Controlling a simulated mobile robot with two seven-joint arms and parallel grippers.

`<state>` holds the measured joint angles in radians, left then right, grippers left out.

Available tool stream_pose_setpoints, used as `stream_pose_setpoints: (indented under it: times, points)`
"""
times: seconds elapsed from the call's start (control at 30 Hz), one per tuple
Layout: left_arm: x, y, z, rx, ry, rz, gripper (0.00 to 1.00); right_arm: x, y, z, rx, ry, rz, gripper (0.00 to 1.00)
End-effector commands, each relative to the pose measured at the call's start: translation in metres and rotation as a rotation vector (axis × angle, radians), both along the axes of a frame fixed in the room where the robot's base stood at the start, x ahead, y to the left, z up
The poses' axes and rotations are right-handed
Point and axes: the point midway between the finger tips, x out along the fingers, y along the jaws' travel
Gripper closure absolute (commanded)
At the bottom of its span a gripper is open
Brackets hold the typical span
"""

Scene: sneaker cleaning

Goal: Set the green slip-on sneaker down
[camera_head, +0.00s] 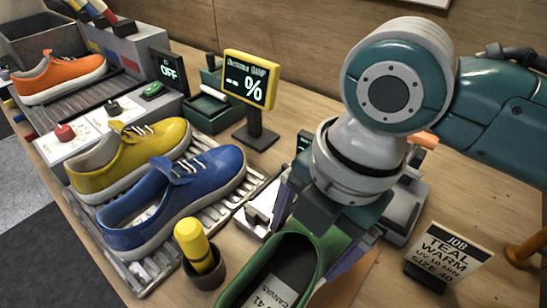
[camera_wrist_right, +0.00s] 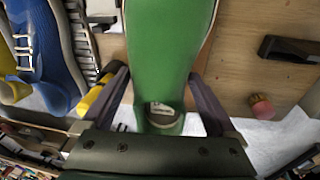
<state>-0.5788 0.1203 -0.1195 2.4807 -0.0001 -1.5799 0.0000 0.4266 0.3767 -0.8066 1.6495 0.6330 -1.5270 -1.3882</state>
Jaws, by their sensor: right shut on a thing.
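The green slip-on sneaker (camera_head: 273,272) is at the bottom centre of the head view, with a pale insole label inside it. It also fills the middle of the right wrist view (camera_wrist_right: 168,50). My right gripper (camera_head: 322,240) is shut on the sneaker, with one dark finger on each side of it. The fingers show on both sides of the shoe in the right wrist view (camera_wrist_right: 160,95). Whether the sneaker touches a surface below cannot be told. My left gripper is not in view.
A blue sneaker (camera_head: 185,195) and a yellow sneaker (camera_head: 125,160) stand on a slatted metal rack (camera_head: 150,275) at left. A yellow-topped item stands in a dark cup (camera_head: 204,272). A display (camera_head: 250,80) stands behind. A job card (camera_head: 450,252) stands right.

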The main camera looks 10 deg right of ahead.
Motion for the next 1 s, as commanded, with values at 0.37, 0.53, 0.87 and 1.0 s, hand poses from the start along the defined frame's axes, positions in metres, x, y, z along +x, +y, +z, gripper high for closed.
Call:
stream_pose_setpoints:
  times: [0.37, 0.53, 0.87, 1.0]
  points:
    - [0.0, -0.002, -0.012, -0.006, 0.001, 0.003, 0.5, 0.0, 0.001, -0.051, 0.001, 0.0, -0.001, 0.84]
    - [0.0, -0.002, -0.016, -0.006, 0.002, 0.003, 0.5, 0.001, 0.0, -0.069, 0.0, -0.002, 0.0, 0.84]
    - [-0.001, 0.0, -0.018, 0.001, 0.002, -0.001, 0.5, 0.001, 0.0, -0.071, 0.001, -0.003, 0.0, 0.84]
    - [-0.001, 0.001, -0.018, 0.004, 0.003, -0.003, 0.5, 0.0, 0.0, -0.072, 0.0, -0.002, 0.0, 0.0]
